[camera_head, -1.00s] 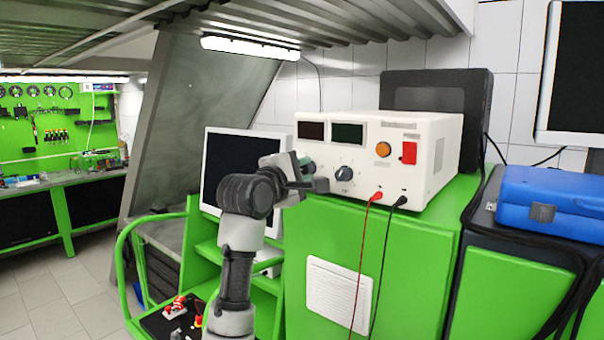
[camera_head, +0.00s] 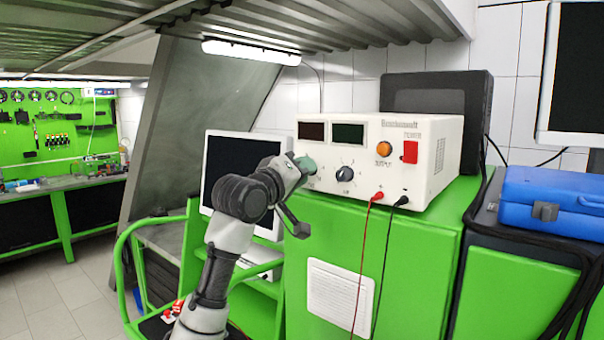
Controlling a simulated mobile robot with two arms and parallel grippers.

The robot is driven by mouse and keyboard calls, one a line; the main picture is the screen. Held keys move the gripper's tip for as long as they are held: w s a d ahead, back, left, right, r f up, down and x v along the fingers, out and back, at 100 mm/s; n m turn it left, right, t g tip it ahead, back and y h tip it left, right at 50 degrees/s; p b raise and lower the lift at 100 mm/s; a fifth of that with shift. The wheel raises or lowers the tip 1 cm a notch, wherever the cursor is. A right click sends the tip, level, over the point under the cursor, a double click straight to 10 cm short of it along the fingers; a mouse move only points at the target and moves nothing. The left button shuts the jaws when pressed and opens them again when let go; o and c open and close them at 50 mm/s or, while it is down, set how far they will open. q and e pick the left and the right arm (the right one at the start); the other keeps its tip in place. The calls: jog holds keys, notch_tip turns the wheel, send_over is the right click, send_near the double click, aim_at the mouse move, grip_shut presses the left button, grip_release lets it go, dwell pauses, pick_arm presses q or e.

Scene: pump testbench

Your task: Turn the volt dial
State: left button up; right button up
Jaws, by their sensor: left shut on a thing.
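The white power supply (camera_head: 425,150) stands on the green cabinet, with two dark displays, knobs and a red switch on its front. My left gripper (camera_head: 307,167) is at the left end of that front, below the left display, with its greenish fingers shut on the volt dial. The fingers hide the dial almost wholly, so its pointer cannot be read. A second dark knob (camera_head: 344,174) with a light pointer sits just right of the fingers, apart from them. My right gripper is not in view.
A red lead (camera_head: 372,210) and a black lead (camera_head: 392,225) hang from the front of the supply, right of my gripper. A monitor (camera_head: 218,165) stands behind my arm at the left. A blue case (camera_head: 550,200) lies at the right.

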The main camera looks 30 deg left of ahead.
pick_arm(q)
jog(key=m+g+p, duration=0.1)
jog(key=m, duration=1.2)
jog(key=m+g+h+p, duration=0.1)
jog(key=m, duration=1.2)
jog(key=shift+m, duration=0.3)
jog(key=o, duration=0.9)
jog(key=shift+r, duration=0.1)
jog(key=s+b, duration=0.1)
jog(key=s, duration=0.2)
jog(key=s+a+b, duration=0.1)
jog(key=s+b, duration=0.1)
jog(key=s, duration=0.2)
jog(key=s+b, duration=0.2)
jog(key=s, duration=0.1)
jog(key=shift+s+a+r, duration=0.3)
jog(key=shift+a, duration=0.1)
